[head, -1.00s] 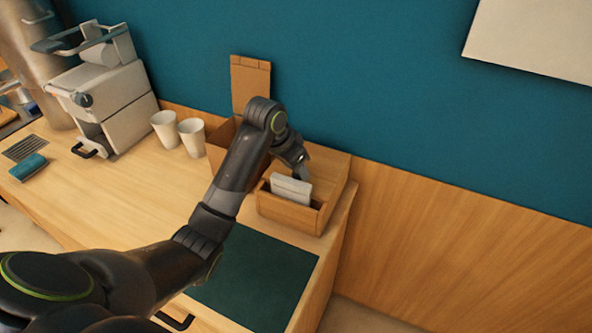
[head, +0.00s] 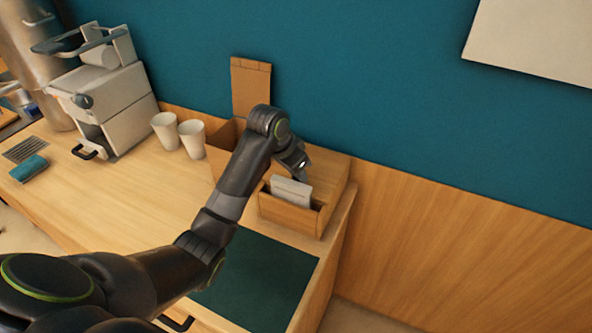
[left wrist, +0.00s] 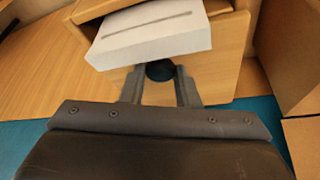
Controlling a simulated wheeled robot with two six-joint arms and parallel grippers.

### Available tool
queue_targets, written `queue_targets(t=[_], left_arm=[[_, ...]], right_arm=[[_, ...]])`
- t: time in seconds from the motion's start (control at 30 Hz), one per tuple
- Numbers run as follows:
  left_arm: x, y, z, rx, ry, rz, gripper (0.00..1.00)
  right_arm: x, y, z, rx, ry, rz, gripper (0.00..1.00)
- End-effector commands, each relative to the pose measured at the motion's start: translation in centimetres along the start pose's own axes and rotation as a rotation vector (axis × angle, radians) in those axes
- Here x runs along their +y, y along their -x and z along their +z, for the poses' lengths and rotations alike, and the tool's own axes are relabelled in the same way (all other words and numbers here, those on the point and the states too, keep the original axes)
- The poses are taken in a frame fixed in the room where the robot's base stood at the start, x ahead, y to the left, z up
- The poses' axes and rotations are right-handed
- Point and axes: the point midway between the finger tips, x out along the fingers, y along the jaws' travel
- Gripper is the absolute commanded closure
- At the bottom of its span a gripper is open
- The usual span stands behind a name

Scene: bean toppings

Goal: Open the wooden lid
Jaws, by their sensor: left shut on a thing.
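My left gripper (head: 303,168) is at this box, just behind the packet. In the left wrist view the fingers (left wrist: 160,88) close around a dark round knob (left wrist: 160,70) on a wooden panel (left wrist: 215,80), below the white packet (left wrist: 150,37). A brown wooden panel (head: 251,88) stands upright against the wall behind a brown box (head: 222,145), which my arm partly covers. My right gripper is not in view.
Two white cups (head: 178,135) stand left of the boxes, beside a white machine (head: 115,105). A dark green mat (head: 265,280) lies in front of the wooden box. The teal wall (head: 380,100) is close behind. The counter's middle is clear.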

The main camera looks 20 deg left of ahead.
Motion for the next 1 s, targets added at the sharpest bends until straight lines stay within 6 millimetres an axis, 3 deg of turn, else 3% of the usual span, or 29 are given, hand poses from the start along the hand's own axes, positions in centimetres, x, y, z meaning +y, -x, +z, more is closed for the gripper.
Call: queue_targets(t=[0.27,0.7,1.0], left_arm=[[-0.1,0.8,-0.5,-0.026,0.005,0.01,1.0],[-0.6,3.6,-3.2,-0.206,0.033,0.08,1.0],[-1.2,4.5,-5.1,-0.341,0.055,0.131,1.0]], right_arm=[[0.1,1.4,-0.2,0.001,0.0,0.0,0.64],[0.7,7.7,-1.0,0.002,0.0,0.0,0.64],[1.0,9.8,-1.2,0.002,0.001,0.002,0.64]])
